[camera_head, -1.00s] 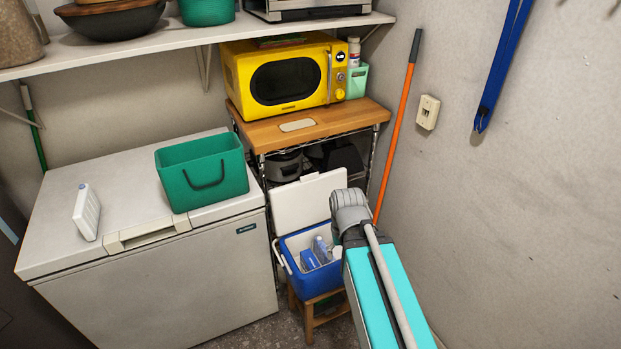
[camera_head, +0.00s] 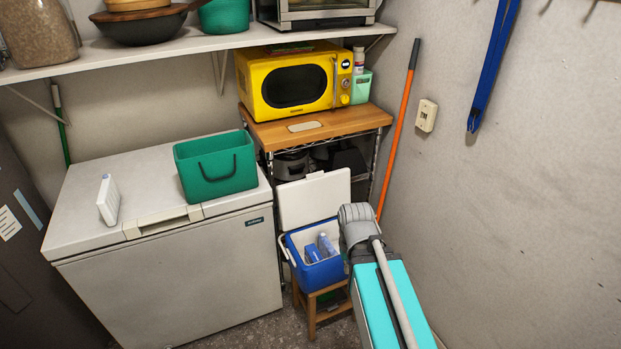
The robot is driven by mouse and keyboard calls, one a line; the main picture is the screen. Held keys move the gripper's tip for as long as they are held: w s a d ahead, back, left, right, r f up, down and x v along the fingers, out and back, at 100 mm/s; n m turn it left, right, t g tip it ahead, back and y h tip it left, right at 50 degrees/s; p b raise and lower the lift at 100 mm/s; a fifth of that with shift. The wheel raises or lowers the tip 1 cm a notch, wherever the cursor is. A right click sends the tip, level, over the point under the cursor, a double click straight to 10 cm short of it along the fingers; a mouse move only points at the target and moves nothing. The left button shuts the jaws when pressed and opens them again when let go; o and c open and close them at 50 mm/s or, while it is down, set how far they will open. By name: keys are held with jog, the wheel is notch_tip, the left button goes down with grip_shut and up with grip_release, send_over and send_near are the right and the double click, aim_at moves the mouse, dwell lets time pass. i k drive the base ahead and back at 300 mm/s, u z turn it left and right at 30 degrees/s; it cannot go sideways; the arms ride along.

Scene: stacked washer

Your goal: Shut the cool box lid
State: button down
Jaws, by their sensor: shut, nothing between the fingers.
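The cool box (camera_head: 322,275) has a blue body and stands on a small wooden stool in the lower middle of the head view. Its white lid (camera_head: 312,199) is open and stands up at the back of the box. Blue and pale packs (camera_head: 322,249) show inside. My arm, with a turquoise link and a grey joint, reaches in from the lower right. The grey joint overlaps the right edge of the lid and box in the picture. My gripper does not show; it seems hidden behind my arm. I cannot tell if anything touches the lid.
A white chest freezer (camera_head: 190,285) stands left of the box, with a green bin (camera_head: 217,170) and a white pack (camera_head: 108,200) on top. Behind is a wire rack with a wooden top (camera_head: 340,123) and a yellow microwave (camera_head: 293,80). An orange-handled pole (camera_head: 398,135) leans right.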

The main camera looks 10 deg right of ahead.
aim_at(320, 197)
jog(key=k, duration=0.35)
jog(key=u, duration=0.25)
jog(key=i, duration=1.2)
jog(key=z, duration=0.25)
